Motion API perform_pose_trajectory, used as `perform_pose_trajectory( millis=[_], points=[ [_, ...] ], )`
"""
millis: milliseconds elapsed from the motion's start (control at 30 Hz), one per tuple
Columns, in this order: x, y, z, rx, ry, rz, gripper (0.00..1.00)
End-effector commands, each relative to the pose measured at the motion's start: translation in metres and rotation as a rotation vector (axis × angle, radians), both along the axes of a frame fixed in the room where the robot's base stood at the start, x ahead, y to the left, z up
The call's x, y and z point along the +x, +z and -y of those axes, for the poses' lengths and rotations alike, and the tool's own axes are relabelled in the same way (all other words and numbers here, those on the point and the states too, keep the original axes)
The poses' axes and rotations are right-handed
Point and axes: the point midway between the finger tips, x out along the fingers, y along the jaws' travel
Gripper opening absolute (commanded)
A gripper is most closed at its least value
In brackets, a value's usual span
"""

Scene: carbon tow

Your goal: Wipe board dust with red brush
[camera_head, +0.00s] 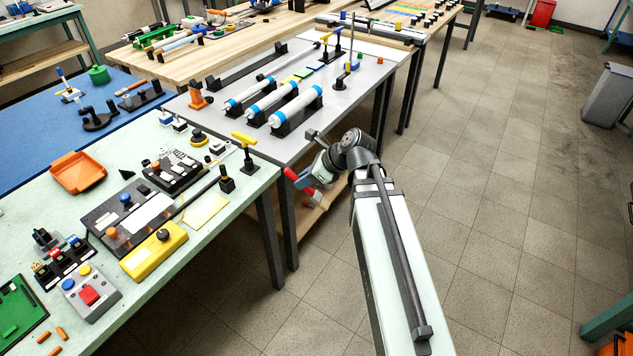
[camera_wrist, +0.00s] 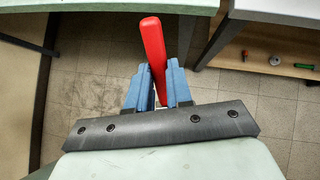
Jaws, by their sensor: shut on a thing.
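My gripper (camera_wrist: 158,84) is shut on the red brush (camera_wrist: 153,45). Its two blue fingers clasp the red handle, which sticks out past them in the wrist view. The bristles cannot be made out. In the head view, my gripper (camera_head: 307,184) hangs over the floor gap just right of the green table, with red of the brush (camera_head: 296,178) showing. On that table, a black board (camera_head: 178,170) carries pale bits that may be dust or keys. A green board (camera_head: 20,312) lies at the near left corner. I cannot tell which is the dusty one.
The pale green table (camera_head: 110,178) also holds a yellow box (camera_head: 153,256), a button box (camera_head: 90,292), an orange tray (camera_head: 78,172) and a yellow T-handle (camera_head: 244,140) standing upright. The grey table (camera_head: 345,110) behind holds white-and-blue tubes. The floor to the right is open.

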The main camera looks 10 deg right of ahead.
Motion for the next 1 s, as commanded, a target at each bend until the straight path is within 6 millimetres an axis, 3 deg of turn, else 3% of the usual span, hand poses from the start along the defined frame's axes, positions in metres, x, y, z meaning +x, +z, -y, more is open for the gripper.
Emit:
perform_pose_trajectory(
  millis=[200, 533, 667, 1000],
  points=[
    [0.005, 0.015, -0.029, -0.069, 0.062, -0.036, 0.0],
    [0.003, 0.015, -0.049, -0.203, 0.199, -0.091, 0.0],
    [-0.004, 0.006, -0.037, -0.277, 0.279, -0.111, 0.0],
    [-0.024, -0.015, 0.02, -0.423, 0.392, -0.14, 0.0]
  ],
)
